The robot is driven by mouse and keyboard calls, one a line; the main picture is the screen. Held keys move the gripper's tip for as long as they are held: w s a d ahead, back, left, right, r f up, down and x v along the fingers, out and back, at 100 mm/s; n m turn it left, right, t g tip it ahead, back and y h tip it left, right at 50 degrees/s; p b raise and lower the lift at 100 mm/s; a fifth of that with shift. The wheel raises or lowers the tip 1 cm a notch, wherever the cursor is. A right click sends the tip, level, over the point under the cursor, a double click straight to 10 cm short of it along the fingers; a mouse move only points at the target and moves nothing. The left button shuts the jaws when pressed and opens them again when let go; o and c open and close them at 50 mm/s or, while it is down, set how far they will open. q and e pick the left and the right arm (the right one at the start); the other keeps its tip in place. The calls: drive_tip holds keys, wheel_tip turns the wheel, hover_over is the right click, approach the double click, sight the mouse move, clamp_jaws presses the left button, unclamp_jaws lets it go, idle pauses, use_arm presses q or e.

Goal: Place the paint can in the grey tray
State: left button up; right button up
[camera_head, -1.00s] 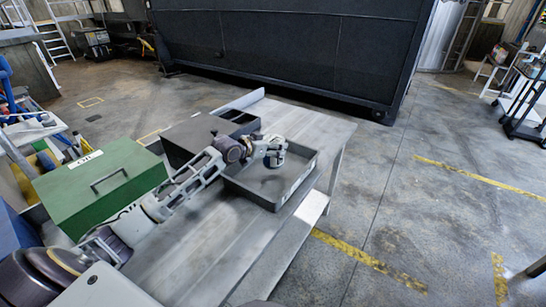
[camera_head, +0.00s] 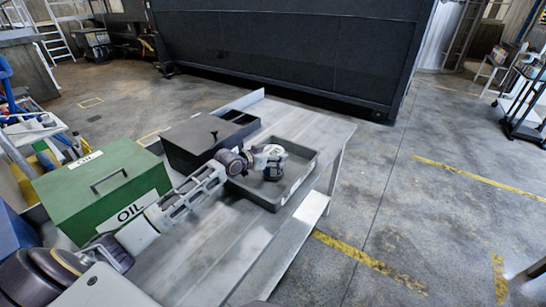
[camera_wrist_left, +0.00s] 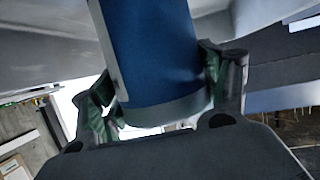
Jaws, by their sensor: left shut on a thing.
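The grey tray (camera_head: 299,184) lies on the workbench at its right part. My left gripper (camera_head: 273,166) is over the tray, inside its outline in the head view. In the left wrist view, my left gripper (camera_wrist_left: 165,95) is shut on the paint can (camera_wrist_left: 160,45), a blue cylinder with a grey rim, one finger on each side. In the head view the can (camera_head: 273,174) shows as a small dark shape under the gripper. I cannot tell whether it touches the tray floor. My right gripper is not in view.
A green oil box (camera_head: 100,187) and a dark grey box (camera_head: 195,137) with open compartments stand on the workbench (camera_head: 205,240) left of the tray. The front of the workbench is bare. A large black container (camera_head: 290,50) stands behind.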

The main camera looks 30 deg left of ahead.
use_arm(q)
drive_tip(key=o, duration=1.4)
drive_tip(key=shift+c, duration=0.2)
drive_tip(key=shift+s+a+r, duration=0.2)
drive_tip(key=shift+s+r, duration=0.05)
drive_tip(key=shift+s, duration=0.35)
drive_tip(key=v, duration=1)
drive_tip(key=shift+s+r, duration=0.15)
drive_tip(key=shift+s, duration=0.15)
